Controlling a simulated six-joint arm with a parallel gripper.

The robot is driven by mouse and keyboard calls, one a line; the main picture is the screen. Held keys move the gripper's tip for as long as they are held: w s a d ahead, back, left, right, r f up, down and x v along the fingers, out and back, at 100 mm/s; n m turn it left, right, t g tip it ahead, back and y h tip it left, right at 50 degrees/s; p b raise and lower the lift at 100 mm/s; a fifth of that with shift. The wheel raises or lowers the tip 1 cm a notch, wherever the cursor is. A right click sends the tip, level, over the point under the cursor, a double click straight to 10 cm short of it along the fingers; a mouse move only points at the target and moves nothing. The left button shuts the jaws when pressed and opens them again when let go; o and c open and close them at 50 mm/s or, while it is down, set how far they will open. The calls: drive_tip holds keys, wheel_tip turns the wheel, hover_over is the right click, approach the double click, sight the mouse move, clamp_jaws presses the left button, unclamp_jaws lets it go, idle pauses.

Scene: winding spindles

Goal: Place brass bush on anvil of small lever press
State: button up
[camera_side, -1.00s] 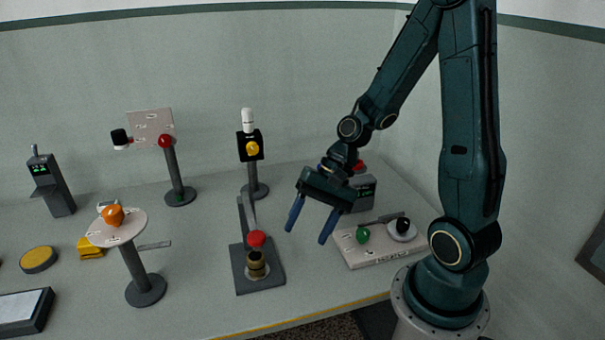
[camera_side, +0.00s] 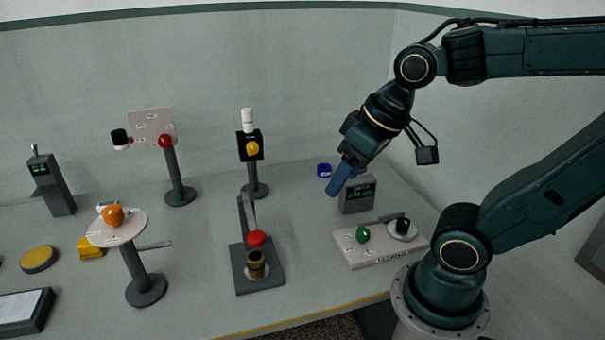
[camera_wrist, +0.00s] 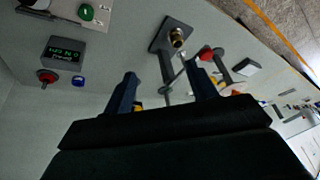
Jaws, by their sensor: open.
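The brass bush (camera_side: 256,264) stands upright on the dark base of the small lever press (camera_side: 240,268), below the lever's red knob (camera_side: 257,239). In the wrist view the brass bush (camera_wrist: 178,38) shows on the press base (camera_wrist: 160,36), near the red knob (camera_wrist: 205,54). My gripper (camera_side: 333,190) is up and to the right of the press, well apart from it, over the back right of the table. Its two blue fingers, seen in the wrist view (camera_wrist: 162,80), are spread with nothing between them. In the side view one finger hides the other.
A grey display box (camera_side: 358,194) and a blue ring (camera_side: 324,170) are near my gripper. A pale panel with a green knob (camera_side: 362,234) lies right of the press. A post with a yellow button (camera_side: 252,149) stands behind the press; a round-topped stand (camera_side: 118,228) is to its left.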

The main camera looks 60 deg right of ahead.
drive_tip(key=shift+s+d+r+n+t, duration=0.1)
drive_tip(key=shift+s+r+n+t, duration=0.4)
drive_tip(key=shift+s+r, duration=0.6)
